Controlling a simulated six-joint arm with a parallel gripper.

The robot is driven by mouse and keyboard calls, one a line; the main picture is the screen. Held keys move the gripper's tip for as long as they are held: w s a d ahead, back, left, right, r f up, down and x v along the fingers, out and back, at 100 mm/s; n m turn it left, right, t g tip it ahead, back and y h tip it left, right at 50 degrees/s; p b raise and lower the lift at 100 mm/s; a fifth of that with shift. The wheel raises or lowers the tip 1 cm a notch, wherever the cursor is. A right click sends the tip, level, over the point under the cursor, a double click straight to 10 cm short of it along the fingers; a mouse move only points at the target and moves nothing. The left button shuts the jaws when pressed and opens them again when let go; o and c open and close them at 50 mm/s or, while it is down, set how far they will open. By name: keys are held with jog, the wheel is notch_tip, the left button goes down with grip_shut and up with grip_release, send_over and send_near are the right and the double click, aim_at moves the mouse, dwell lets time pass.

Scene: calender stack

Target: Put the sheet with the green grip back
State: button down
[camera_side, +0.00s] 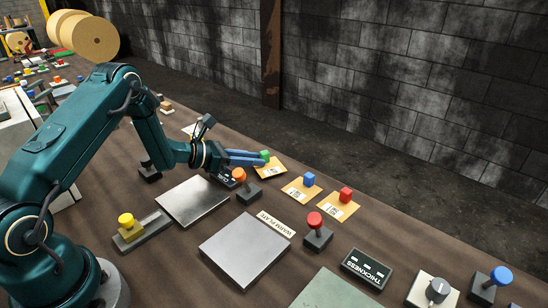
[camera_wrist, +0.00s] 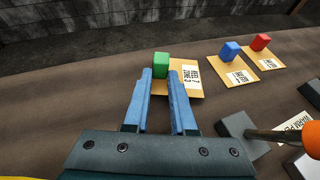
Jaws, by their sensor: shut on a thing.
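The sheet with the green grip (camera_side: 271,170) is a tan sheet with a white printed label, at the back of the table in the side view. Its green grip (camera_wrist: 161,64) is a small block, seen at the tips of my blue fingers in the wrist view. My gripper (camera_side: 262,159) is shut on this green grip. The sheet extends under and to the right of the fingers. I cannot tell whether it touches the table.
The blue-grip sheet (camera_side: 301,190) and red-grip sheet (camera_side: 337,207) lie to the right. An orange-knobbed lever (camera_side: 240,176) stands close to my gripper. The warm plate (camera_side: 245,250), a bare metal plate (camera_side: 194,201) and a red-knobbed lever (camera_side: 315,222) are nearer the front.

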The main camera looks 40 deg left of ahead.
jog(key=shift+f, duration=0.3)
jog(key=shift+f, duration=0.1)
jog(key=c, duration=0.7)
grip_release()
jog(key=shift+c, duration=0.2)
jog(key=shift+s+a+r, duration=0.1)
jog(key=shift+r, duration=0.1)
jog(key=v, duration=1.1)
jog(key=shift+s+a+r, duration=0.1)
jog(key=shift+s+a, duration=0.05)
jog(key=shift+s, duration=0.2)
